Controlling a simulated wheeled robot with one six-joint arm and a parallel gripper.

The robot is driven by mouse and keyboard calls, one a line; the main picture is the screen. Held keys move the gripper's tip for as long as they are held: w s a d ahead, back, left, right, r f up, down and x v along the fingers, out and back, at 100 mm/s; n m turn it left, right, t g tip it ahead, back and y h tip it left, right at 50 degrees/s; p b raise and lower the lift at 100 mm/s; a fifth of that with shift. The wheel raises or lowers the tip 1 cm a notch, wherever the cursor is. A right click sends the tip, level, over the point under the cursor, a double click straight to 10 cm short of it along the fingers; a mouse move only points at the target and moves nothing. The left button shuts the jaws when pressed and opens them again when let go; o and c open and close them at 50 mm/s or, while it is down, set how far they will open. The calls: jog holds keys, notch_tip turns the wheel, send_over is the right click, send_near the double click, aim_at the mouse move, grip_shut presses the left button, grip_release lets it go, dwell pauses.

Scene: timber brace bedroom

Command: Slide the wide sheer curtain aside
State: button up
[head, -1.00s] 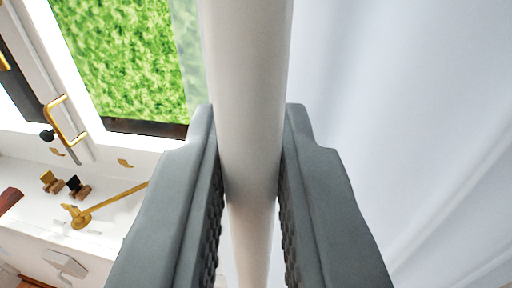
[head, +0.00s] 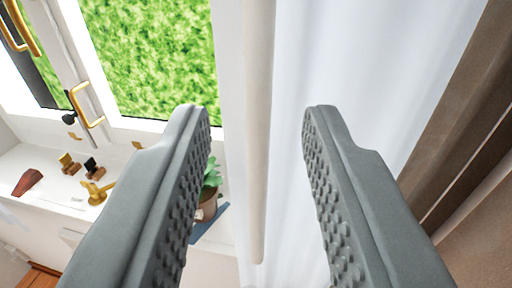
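The sheer curtain (head: 370,70) hangs white and translucent in the middle and right of the view. A long pale wand (head: 258,120) hangs upright along its left edge, its rounded lower end showing near the bottom. My gripper (head: 253,115) is open, with one dark grey finger on each side of the wand. Clear gaps show between the wand and both fingers. The wand looks farther off than the fingertips, but the exact depth is hard to tell.
A window (head: 150,60) with gold handles stands at left, green outside. The white sill (head: 40,165) below carries a potted plant (head: 210,190), gold fittings and a reddish-brown wedge (head: 28,182). A brown drape (head: 460,120) hangs at right.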

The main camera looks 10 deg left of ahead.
jog(key=s+d, duration=0.1)
jog(key=s, duration=0.9)
jog(key=shift+s+d, duration=0.15)
jog(key=shift+d, duration=0.2)
